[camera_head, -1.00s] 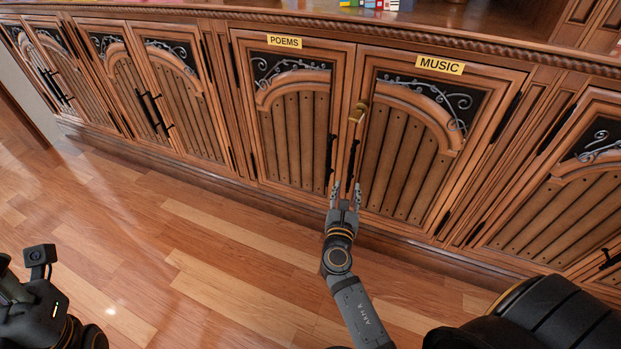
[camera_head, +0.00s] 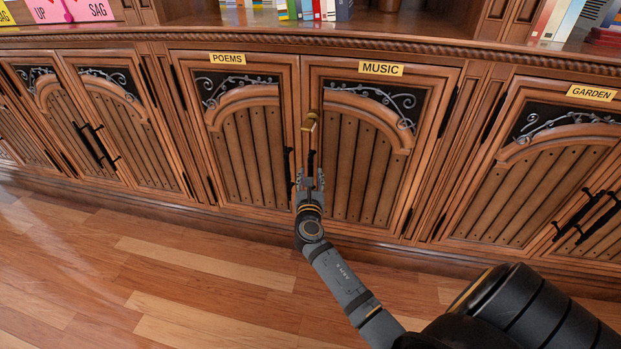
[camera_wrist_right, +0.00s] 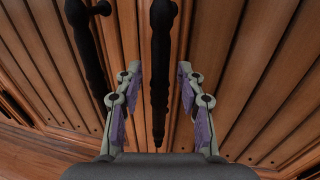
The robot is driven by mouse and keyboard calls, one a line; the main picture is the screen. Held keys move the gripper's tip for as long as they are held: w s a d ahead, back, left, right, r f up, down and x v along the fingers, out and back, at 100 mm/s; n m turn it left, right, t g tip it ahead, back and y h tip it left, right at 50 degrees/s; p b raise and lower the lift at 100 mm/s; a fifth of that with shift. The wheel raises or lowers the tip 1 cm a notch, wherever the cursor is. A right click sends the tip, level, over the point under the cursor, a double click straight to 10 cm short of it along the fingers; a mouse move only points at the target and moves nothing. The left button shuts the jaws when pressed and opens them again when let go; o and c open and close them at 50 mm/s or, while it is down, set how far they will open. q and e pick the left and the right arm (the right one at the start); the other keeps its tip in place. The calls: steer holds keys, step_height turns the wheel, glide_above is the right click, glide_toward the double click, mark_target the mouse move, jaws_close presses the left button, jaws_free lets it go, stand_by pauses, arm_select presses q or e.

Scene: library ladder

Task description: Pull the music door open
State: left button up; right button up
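The music door (camera_head: 350,160) is a brown panelled cabinet door with a yellow MUSIC label (camera_head: 381,68) above it. It is shut, flush with the poems door (camera_head: 245,150) on its left. Its black vertical handle (camera_head: 311,160) is near its left edge; in the right wrist view the handle (camera_wrist_right: 160,60) stands between my fingers. My right gripper (camera_head: 309,178) is open at the handle's lower part, one finger on each side (camera_wrist_right: 159,72). Gaps show between fingers and handle. My left gripper is out of view.
A brass latch (camera_head: 310,121) sits above the handle, at the seam between the doors. The poems handle (camera_head: 288,165) is close on the left; it also shows in the wrist view (camera_wrist_right: 87,40). The garden cabinet (camera_head: 560,160) stands to the right. The wooden floor (camera_head: 130,270) in front is clear.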

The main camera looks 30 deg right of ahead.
jaws_close()
stand_by(0.6)
